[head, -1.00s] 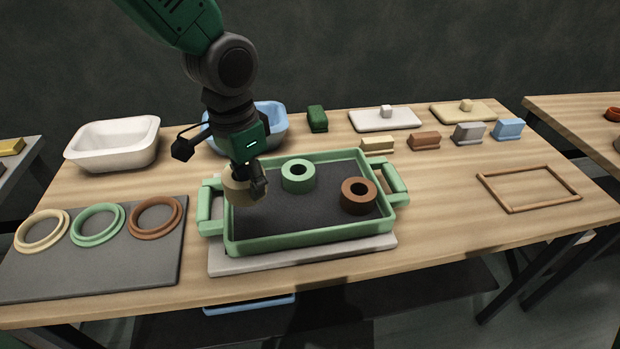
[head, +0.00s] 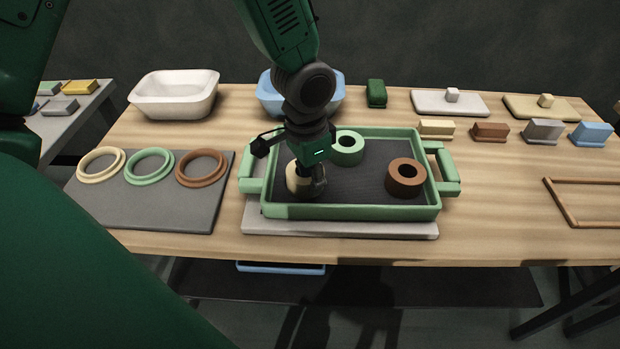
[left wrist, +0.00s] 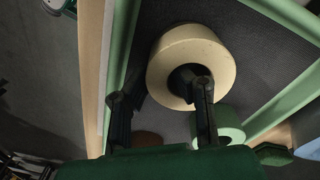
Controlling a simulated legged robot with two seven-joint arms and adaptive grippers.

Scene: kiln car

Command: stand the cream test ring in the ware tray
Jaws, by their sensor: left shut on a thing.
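The cream test ring (head: 293,179) is a thick, short ring at the left end of the green ware tray (head: 350,212), inside its walls. It also shows in the left wrist view (left wrist: 176,58), hole facing the camera. My left gripper (head: 308,188) is shut on its wall, one finger in the hole and one outside. The fingers hide part of the ring in the head view. I cannot tell whether its underside touches the tray floor. A green ring (head: 347,148) and a brown ring (head: 405,179) stand in the tray. My right gripper is not in view.
The tray sits on a pale slab (head: 340,229). A dark mat (head: 150,212) with flat cream, green and brown rings lies left. A white basin (head: 175,95) and a blue basin (head: 272,95) stand behind. Small blocks and a wooden frame (head: 585,223) are right.

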